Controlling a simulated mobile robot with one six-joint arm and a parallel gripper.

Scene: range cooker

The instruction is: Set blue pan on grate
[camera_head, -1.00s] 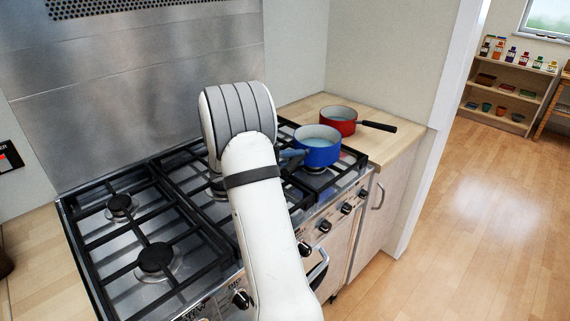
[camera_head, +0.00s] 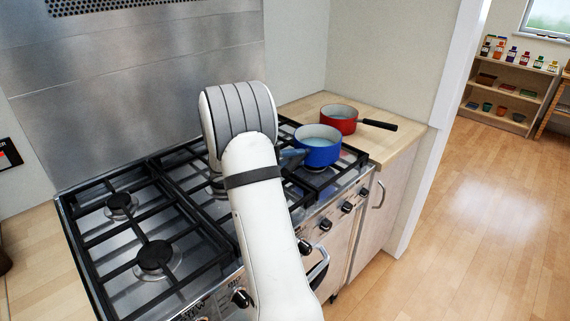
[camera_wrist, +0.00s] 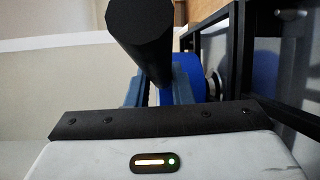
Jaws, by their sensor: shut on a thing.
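The blue pan (camera_head: 320,157) is at the right end of the cooker, over the right front burner. It is upright, and its base is at or just above the black grate (camera_head: 352,160); I cannot tell if they touch. My gripper (camera_head: 292,153) is at the pan's left side, mostly hidden behind my arm. In the wrist view, my gripper's bluish fingers (camera_wrist: 159,95) are shut on the pan's black handle (camera_wrist: 142,38). Part of the pan's blue wall (camera_wrist: 208,75) shows behind them.
A red pan (camera_head: 338,123) stands on the wooden counter (camera_head: 396,148) just behind and right, its black handle pointing right. The left burners (camera_head: 155,255) are bare. Control knobs (camera_head: 347,207) line the cooker's front. A steel splashback (camera_head: 140,95) rises behind.

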